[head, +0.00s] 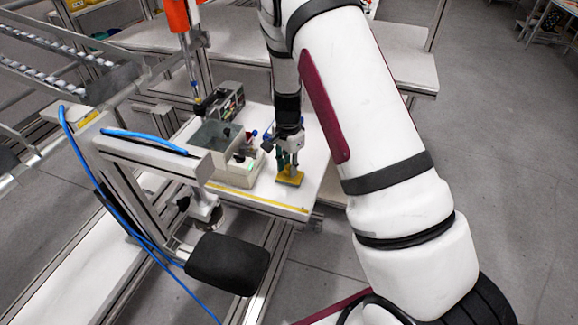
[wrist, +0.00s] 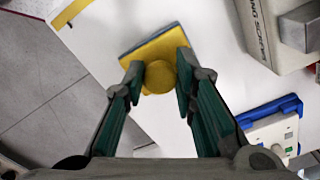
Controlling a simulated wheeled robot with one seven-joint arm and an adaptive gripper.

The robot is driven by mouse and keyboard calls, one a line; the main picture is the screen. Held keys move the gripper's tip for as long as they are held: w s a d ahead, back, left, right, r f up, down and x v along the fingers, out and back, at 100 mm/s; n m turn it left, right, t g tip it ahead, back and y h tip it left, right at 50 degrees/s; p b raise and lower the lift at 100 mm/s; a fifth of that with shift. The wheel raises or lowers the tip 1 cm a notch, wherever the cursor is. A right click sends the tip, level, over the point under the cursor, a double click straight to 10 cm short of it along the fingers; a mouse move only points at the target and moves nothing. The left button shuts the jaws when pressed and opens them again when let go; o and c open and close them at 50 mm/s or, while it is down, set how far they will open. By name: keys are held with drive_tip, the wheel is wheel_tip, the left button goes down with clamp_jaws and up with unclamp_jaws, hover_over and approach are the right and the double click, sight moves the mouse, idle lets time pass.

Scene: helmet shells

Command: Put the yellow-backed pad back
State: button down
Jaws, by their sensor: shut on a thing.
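The yellow-backed pad (wrist: 166,42) shows in the wrist view as a yellow square with a dark grey-blue edge and a round yellow knob (wrist: 160,76). My gripper (wrist: 157,80) has its two green-lined fingers closed on either side of the knob. In the head view the pad (head: 289,177) is below my gripper (head: 288,158), over the right part of the white worktable (head: 250,200). I cannot tell whether the pad touches the table. The pad's underside is hidden.
A yellow strip (head: 258,200) runs along the table's front edge.

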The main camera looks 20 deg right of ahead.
drive_tip(key=shift+f, duration=0.25)
drive_tip(key=c, duration=1.3)
unclamp_jaws()
drive_tip(key=shift+f, duration=0.1)
